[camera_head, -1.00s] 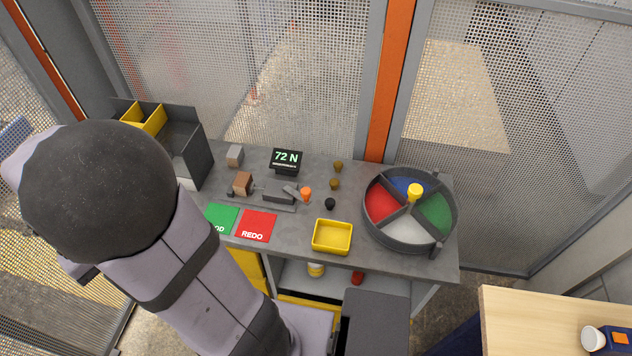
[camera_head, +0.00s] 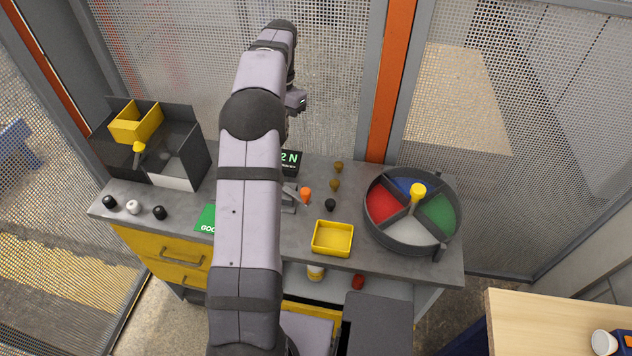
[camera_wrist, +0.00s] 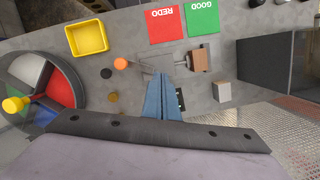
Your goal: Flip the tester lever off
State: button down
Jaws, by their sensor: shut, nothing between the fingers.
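The tester lever has an orange knob (camera_head: 305,194), seen just right of my arm in the head view. In the wrist view the knob (camera_wrist: 121,63) is at the left end of the lever, beside the grey tester body (camera_wrist: 160,64). The tester's display (camera_head: 291,160) is partly covered by my arm and shows part of "72 N". A brown block (camera_wrist: 200,60) is at the other end of the tester. My gripper (camera_wrist: 162,77) is shut and empty, its blue fingers pointing at the tester, apart from the knob. In the head view the fingertips are hidden.
A yellow tray (camera_wrist: 87,38) and a black knob (camera_wrist: 106,73) lie near the lever. A round divided bin (camera_head: 372,233) stands at the right. Green GOOD (camera_wrist: 202,17) and red REDO (camera_wrist: 165,24) pads lie in front. A grey block (camera_wrist: 221,91) sits behind.

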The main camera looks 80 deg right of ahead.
jog(key=s+d+m, duration=0.1)
jog(key=s+m, duration=0.1)
jog(key=s, duration=0.5)
jog(key=s+d+f+m, duration=0.1)
jog(key=s+d+m, duration=0.1)
jog(key=s, duration=0.6)
jog(key=shift+d+f+m+t+b, duration=0.2)
jog(key=shift+m+t+b, duration=0.1)
jog(key=shift+t+b, duration=0.1)
jog(key=w+a+f+p, duration=0.4)
jog(key=f, duration=0.5)
jog(key=shift+a+f, duration=0.35)
jog(key=shift+w, duration=0.1)
jog(key=shift+a, duration=0.15)
